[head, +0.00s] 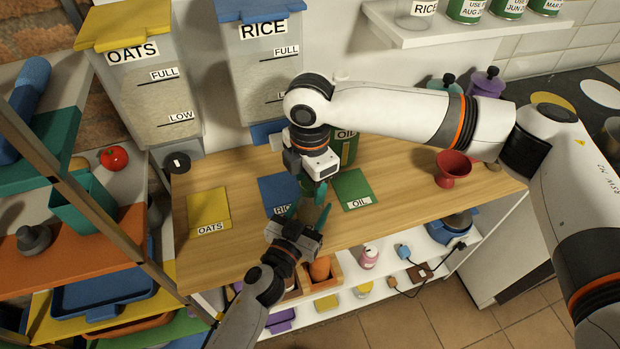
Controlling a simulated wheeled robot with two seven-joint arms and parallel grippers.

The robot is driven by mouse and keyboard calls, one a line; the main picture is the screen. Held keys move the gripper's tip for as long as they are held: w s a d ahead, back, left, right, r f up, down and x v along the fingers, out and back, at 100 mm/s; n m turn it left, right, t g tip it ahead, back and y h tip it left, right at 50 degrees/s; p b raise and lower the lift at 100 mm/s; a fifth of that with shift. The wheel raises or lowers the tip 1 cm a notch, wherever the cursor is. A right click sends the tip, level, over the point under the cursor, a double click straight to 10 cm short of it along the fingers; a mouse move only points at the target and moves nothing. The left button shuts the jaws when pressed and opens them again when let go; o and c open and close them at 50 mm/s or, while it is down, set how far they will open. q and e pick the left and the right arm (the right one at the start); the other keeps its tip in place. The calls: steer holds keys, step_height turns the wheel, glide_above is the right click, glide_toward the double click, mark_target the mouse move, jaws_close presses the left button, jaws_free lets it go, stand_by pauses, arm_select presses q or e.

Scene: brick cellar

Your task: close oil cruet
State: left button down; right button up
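A dark green container labelled OIL (347,149), which looks like the oil cruet, stands at the back of the wooden counter. My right forearm hides its upper part, so I cannot see whether its top is open or closed. My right gripper (320,190) is in front and to the left of it, pointing down above the counter. Its teal fingers are small and overlapped, so their gap is unclear. My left gripper (308,214) comes from below, close to the right one, with its teal fingers spread apart. I see nothing between them.
Yellow OATS (208,207), blue RICE (279,190) and green OIL (353,187) mats lie on the wooden counter (240,255). OATS (150,95) and RICE (266,70) dispensers stand behind. A red funnel-like cup (453,168) stands at right. Shelving (85,215) borders the left.

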step_height(320, 180, up, 12)
stand_by(0.6)
arm_select(q)
steer(key=c, duration=0.5)
jaws_free()
